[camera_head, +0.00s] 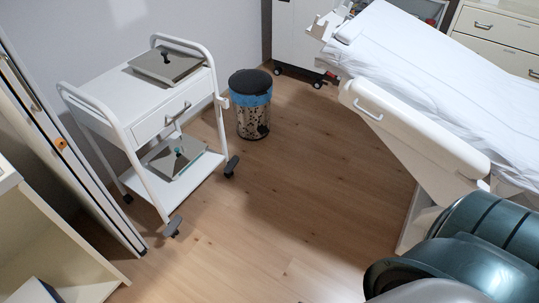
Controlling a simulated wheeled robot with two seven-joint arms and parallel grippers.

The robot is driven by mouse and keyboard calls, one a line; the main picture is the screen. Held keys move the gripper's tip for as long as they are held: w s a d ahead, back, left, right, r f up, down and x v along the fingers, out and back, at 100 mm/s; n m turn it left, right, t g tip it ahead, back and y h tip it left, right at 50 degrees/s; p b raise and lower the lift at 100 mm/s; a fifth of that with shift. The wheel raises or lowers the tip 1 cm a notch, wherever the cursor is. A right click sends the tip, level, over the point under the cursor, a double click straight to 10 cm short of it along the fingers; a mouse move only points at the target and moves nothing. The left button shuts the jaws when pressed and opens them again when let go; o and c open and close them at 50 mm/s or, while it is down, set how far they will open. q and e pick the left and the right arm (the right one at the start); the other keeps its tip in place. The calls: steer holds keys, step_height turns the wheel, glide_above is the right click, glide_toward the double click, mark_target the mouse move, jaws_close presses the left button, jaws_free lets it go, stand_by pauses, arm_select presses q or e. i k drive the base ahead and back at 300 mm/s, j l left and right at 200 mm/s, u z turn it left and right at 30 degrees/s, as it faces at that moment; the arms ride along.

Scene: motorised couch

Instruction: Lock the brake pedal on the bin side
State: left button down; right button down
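A white two-shelf trolley (148,114) stands on wheels at the left, with a drawer under its top. Two dark grey brake pedals stick out at its front casters. One pedal (231,165) is at the right front leg, on the side towards the bin; the other pedal (173,226) is at the near front leg. Whether either is pressed down is too small to tell. The bin (252,117) is a speckled metal cylinder with a blue band and a dark lid, standing behind and right of the bin-side pedal, apart from it. Neither of my grippers is in view.
A couch (430,60) with a white sheet fills the upper right. Bare wooden floor (270,215) lies between trolley and couch. A white cabinet on wheels (297,35) stands at the back. An open shelf unit (45,235) is at the lower left.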

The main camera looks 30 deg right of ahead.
mark_target(234, 163)
steer(key=z, duration=0.7)
steer(key=i+l+u, duration=0.1)
steer(key=i, duration=0.35)
steer(key=i+l, duration=0.35)
steer(key=i, duration=0.15)
steer(key=i+l+u, duration=0.15)
steer(key=i, duration=0.3)
steer(key=i+l, duration=0.4)
steer(key=i+u, duration=0.05)
